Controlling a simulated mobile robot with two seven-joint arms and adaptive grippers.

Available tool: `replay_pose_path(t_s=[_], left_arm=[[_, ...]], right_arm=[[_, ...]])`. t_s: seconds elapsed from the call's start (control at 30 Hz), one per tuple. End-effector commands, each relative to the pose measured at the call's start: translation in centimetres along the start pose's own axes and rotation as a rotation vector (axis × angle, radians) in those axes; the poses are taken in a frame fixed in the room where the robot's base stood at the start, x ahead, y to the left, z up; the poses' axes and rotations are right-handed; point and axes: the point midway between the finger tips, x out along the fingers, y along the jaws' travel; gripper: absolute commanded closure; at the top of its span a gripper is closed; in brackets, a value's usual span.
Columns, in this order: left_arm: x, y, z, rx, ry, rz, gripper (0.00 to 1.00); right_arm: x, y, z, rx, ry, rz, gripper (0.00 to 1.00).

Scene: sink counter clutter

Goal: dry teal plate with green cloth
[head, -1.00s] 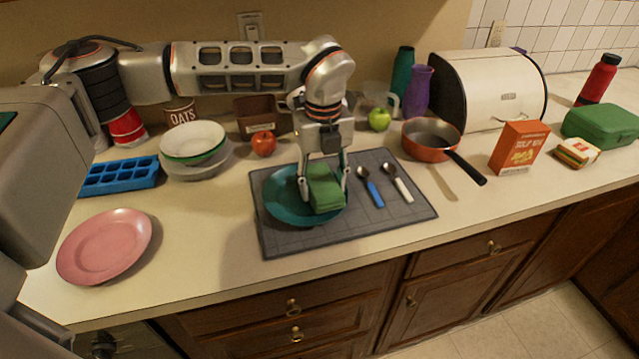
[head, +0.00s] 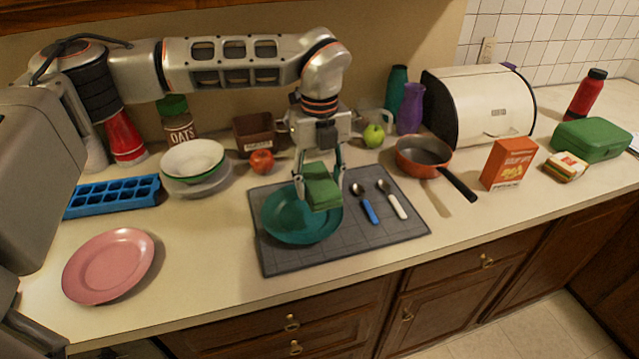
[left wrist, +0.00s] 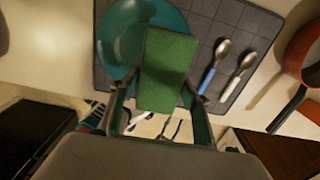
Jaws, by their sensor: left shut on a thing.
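The teal plate (head: 283,226) lies on the grey drying mat (head: 372,240), on the mat's left part. My left gripper (head: 320,192) points down over the plate's right side, shut on the folded green cloth (head: 322,190). The cloth appears held a little above the plate; exact contact cannot be told. In the left wrist view the cloth (left wrist: 166,70) sits between the fingers and covers the right part of the teal plate (left wrist: 120,40). My right gripper is not in view.
A blue-handled spoon (head: 368,207) and a white-handled spoon (head: 396,205) lie right of the plate. An orange pan (head: 424,152) stands beyond them. A pink plate (head: 108,265), a blue ice tray (head: 112,196), stacked bowls (head: 193,162) and an apple (head: 261,161) stand left and behind.

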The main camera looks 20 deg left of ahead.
Motion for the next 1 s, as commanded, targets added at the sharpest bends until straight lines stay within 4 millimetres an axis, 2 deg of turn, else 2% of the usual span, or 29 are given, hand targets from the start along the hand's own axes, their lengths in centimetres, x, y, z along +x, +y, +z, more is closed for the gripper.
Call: replay_pose_path(t_s=[0.23,0.6,1.0], left_arm=[[-0.3,0.0,0.0,0.0,0.0,0.0,0.71],[-3.0,0.0,0.0,0.001,0.0,-0.001,0.71],[-3.0,0.0,0.0,0.001,0.0,0.0,0.71]], right_arm=[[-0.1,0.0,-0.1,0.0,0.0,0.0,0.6],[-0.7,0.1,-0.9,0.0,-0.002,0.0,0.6],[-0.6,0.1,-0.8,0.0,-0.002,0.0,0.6]])
